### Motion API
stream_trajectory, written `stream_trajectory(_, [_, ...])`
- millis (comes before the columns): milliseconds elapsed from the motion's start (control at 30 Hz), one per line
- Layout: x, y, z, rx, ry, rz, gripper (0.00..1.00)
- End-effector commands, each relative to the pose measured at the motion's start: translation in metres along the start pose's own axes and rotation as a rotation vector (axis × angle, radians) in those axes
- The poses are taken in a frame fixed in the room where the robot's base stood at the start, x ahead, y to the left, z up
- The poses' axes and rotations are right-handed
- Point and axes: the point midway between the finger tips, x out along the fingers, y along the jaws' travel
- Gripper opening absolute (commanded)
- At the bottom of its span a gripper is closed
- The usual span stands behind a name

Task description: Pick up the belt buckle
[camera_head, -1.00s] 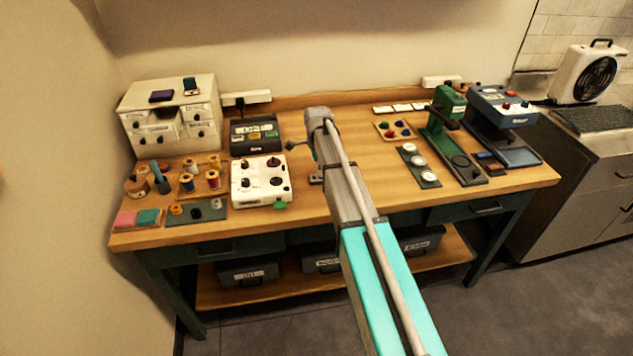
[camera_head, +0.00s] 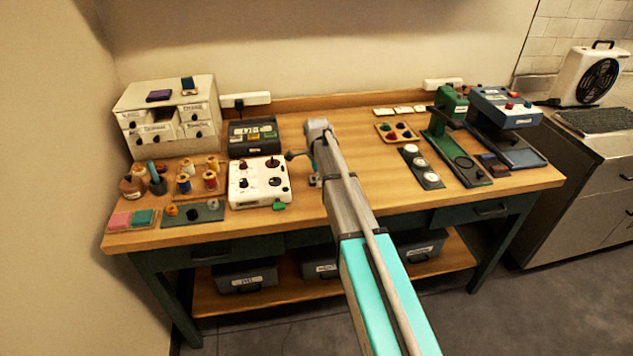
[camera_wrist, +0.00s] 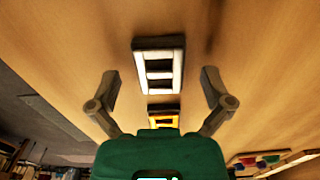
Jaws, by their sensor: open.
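A pale silver rectangular buckle (camera_wrist: 159,75) with a crossbar and dark openings lies on the wooden tabletop in the wrist view. My gripper (camera_wrist: 160,86) is open, with one finger on each side of the buckle in the picture. The fingers look apart from it, and nothing is held. A smaller yellow-orange framed piece (camera_wrist: 164,115) shows just below it, partly hidden by my green gripper body. In the head view, my gripper (camera_head: 302,158) is over the middle of the table; the buckle is hard to make out there.
A white box with knobs (camera_head: 260,183) stands left of my gripper, with a dark labelled box (camera_head: 253,138) behind it. A dark strip with white discs (camera_head: 421,167) and a small tray (camera_head: 397,132) are to the right.

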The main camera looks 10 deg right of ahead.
Motion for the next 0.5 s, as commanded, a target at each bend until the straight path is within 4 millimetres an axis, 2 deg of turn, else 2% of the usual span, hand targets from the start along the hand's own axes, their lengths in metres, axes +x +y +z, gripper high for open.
stream_trajectory(267, [0.0, 0.0, -0.0002, 0.0, 0.0, 0.0, 1.0])
stream_trajectory(500, [0.0, 0.0, -0.0003, 0.0, 0.0, 0.0, 0.55])
